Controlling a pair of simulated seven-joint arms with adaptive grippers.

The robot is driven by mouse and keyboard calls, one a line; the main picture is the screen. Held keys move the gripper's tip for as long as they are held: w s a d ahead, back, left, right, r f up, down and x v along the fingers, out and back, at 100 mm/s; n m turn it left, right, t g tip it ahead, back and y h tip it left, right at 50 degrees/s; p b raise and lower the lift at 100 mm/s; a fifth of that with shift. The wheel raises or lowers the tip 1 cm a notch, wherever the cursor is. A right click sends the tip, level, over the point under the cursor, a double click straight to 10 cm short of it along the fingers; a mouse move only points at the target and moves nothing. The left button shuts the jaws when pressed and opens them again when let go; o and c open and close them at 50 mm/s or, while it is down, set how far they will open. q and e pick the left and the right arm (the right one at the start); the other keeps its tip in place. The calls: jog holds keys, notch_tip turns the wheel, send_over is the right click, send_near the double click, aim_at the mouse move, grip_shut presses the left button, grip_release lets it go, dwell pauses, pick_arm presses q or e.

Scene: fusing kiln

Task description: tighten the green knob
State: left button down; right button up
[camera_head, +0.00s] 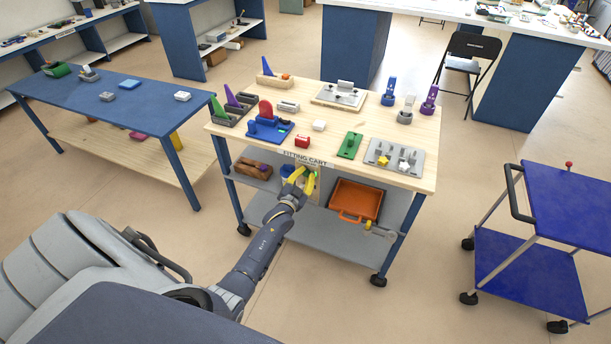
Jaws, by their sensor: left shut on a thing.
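My left gripper (302,178) has yellow fingers and reaches in at the front of the fitting cart, below its wooden top. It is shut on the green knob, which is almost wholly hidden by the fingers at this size. A tan upright panel (314,188) stands right behind the fingers, under the sign reading FITTING CART. I cannot tell how far the knob is turned.
The cart's wooden top (330,153) above the gripper holds colored blocks and plates. An orange crate (355,199) is on the grey lower shelf, right of the gripper. A blue table (120,98) stands left, a blue trolley (570,195) right. The floor in front is clear.

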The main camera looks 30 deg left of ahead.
pick_arm(q)
jog(key=shift+s+a+f+m, duration=0.2)
jog(key=shift+s+f+m, duration=0.1)
jog(key=shift+f, duration=0.25)
jog(key=c, duration=1.4)
grip_release()
jog(key=shift+a, duration=0.1)
jog(key=shift+o, duration=1.4)
jog(key=shift+w+r, duration=0.15)
jog(key=shift+r, duration=0.15)
jog(key=s+d, duration=0.2)
jog(key=s, duration=1)
jog(key=shift+d, duration=0.15)
